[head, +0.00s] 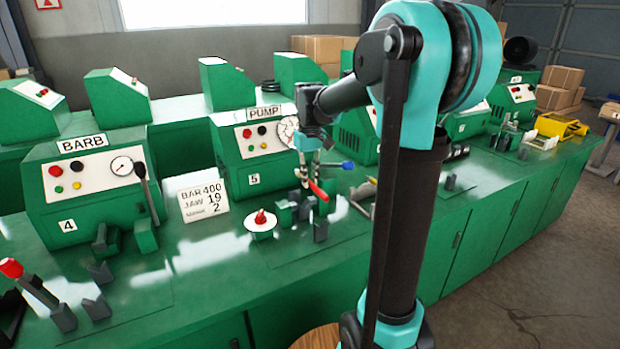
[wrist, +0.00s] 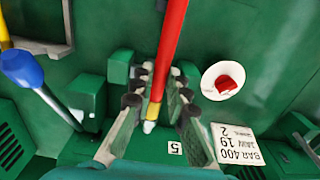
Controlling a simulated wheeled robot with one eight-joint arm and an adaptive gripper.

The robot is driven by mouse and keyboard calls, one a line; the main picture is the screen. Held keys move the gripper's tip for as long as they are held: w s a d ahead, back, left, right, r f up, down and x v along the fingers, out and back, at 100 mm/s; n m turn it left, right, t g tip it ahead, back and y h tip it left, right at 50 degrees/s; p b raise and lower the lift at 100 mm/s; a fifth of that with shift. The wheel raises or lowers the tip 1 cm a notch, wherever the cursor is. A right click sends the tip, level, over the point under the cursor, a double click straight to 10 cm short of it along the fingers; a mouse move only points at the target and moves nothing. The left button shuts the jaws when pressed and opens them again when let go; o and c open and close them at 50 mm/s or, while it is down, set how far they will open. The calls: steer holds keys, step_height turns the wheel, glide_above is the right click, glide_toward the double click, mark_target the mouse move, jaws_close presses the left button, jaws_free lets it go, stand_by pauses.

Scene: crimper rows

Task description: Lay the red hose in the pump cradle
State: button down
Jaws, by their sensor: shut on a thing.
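The red hose (wrist: 172,45) runs down the wrist view between my gripper's (wrist: 157,108) fingers, with a yellow band and a pale tip at its lower end. My gripper is shut on the hose near that band. In the head view my gripper (head: 313,178) holds the hose (head: 318,190) tilted, in front of the pump machine (head: 258,150), which bears the number 5. Green and grey blocks (head: 284,214) stand on the bench just below the hose. They seem to be the pump cradle; in the wrist view a green block (wrist: 118,70) shows beside the fingers. Contact between hose and blocks is unclear.
A blue-ended lever (wrist: 25,70) stands close to my gripper. A white disc with a red knob (head: 261,224) and a sign reading BAR 400, JAW 19 (head: 203,200) are near. The barb machine (head: 88,185) stands left. The front bench strip (head: 240,285) is fairly clear.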

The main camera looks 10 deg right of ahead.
steer(key=shift+w+f, duration=0.1)
steer(key=shift+w, duration=0.05)
steer(key=shift+f, duration=5.2)
steer(key=c, duration=1.4)
jaws_free()
step_height(320, 180, up, 12)
steer(key=shift+r, duration=0.1)
